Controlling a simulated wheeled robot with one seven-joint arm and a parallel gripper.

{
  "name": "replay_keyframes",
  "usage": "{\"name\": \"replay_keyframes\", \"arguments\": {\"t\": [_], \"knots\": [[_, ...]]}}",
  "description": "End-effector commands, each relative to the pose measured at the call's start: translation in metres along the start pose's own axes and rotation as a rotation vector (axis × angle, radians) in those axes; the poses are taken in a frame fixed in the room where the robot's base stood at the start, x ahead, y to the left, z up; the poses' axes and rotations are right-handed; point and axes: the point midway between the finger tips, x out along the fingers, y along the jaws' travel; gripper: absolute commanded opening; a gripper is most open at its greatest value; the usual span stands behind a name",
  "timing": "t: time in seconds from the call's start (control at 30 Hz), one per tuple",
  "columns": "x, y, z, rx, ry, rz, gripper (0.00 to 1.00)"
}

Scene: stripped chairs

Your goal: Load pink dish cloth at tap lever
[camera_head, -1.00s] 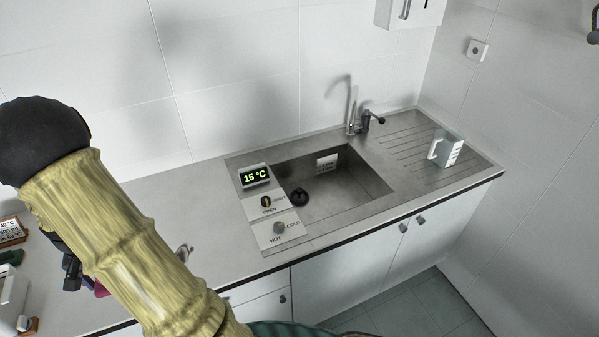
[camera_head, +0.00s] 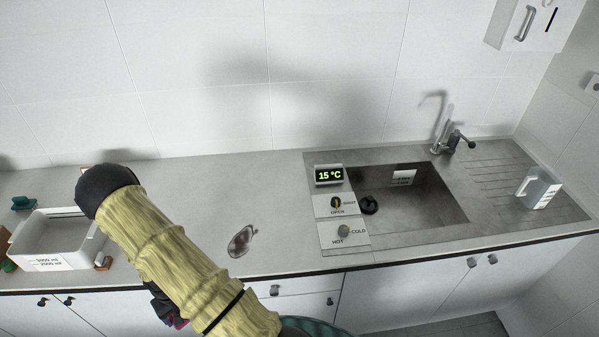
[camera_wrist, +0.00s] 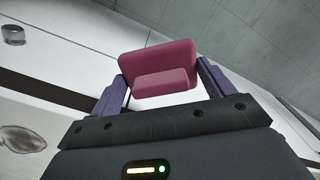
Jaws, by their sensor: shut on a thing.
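The pink dish cloth (camera_wrist: 158,62) is a folded, block-like piece between the two purple fingers of my gripper (camera_wrist: 160,84) in the wrist view. My gripper is shut on it. In the head view my arm hides nearly all of the gripper and cloth, low at the left of centre, in front of the counter. The tap with its dark-ended lever (camera_head: 456,141) stands behind the sink (camera_head: 445,205), right of centre in the head view. My gripper is well to the left of the tap.
A 15 °C display (camera_head: 328,175) and two knob panels (camera_head: 343,232) lie left of the sink. A clear jug (camera_head: 540,189) stands on the drainer. A white tub (camera_head: 55,240) is at the left. A shiny oval item (camera_head: 241,241) lies on the counter. A dispenser (camera_head: 535,22) hangs upper right.

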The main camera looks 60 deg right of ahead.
Motion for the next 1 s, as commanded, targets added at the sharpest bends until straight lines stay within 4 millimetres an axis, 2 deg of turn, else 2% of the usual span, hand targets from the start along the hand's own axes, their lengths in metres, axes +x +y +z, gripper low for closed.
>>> {"name": "replay_keyframes", "arguments": {"t": [0.03,0.1,0.37,0.6,0.63,1.0], "knots": [[0.015,-0.006,0.004,-0.039,-0.005,0.002,0.63],[0.033,-0.013,0.007,-0.090,-0.005,0.002,0.63],[0.083,-0.034,0.014,-0.240,-0.003,0.001,0.63],[0.082,-0.034,0.013,-0.238,0.000,0.000,0.63],[0.093,-0.034,0.013,-0.240,-0.001,0.000,0.63],[0.152,-0.033,0.013,-0.238,0.000,0.000,0.63]]}}
